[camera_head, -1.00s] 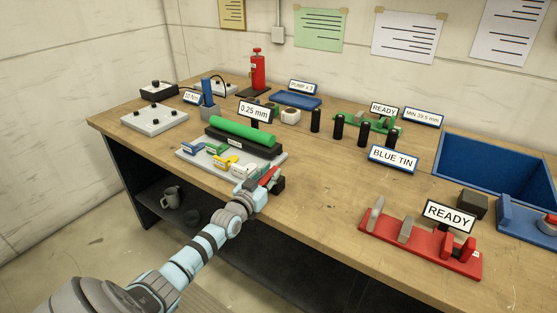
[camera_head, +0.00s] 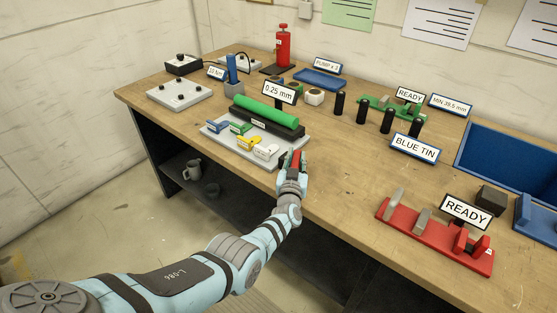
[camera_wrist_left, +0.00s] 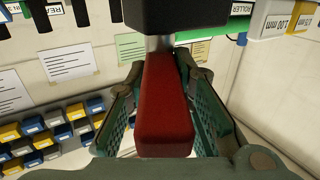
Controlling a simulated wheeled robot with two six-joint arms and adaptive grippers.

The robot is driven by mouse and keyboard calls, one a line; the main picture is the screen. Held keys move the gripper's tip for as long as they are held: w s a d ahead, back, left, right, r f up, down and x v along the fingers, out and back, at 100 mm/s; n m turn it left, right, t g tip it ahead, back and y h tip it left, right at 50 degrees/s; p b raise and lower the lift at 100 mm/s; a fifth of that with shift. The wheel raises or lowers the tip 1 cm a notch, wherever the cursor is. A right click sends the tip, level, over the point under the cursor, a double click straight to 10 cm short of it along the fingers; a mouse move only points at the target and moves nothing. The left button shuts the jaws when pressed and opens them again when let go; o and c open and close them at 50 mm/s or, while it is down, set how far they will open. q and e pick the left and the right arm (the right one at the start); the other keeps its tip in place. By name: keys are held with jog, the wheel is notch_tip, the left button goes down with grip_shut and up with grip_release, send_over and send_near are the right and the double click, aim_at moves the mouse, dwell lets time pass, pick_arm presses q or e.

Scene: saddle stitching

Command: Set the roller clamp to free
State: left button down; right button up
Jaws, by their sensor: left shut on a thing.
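The green roller (camera_head: 266,110) lies on a dark base (camera_head: 268,124) near the table's front left edge. A red handle (camera_head: 295,158) stands at the right end of this unit, by the table's front edge. My left gripper (camera_head: 292,172) is shut on the red handle. In the left wrist view the red handle (camera_wrist_left: 164,105) sits between the two green fingers, joined by a short metal shaft (camera_wrist_left: 160,43) to a black block (camera_wrist_left: 175,14). The gripper hides part of the clamp in the head view. My right gripper is not in view.
A light tray with small blue, green, yellow and white blocks (camera_head: 248,143) lies left of the handle. A "0.25 mm" sign (camera_head: 279,93) stands behind the roller. Black cylinders (camera_head: 363,112) stand to the right.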

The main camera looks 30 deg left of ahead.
pick_arm(q)
jog(key=shift+f, duration=0.15)
jog(key=c, duration=1.4)
grip_release()
jog(key=shift+s+d, duration=0.15)
jog(key=shift+s, duration=0.3)
jog(key=v, duration=1.1)
jog(key=shift+d, duration=0.15)
jog(key=shift+s, duration=0.1)
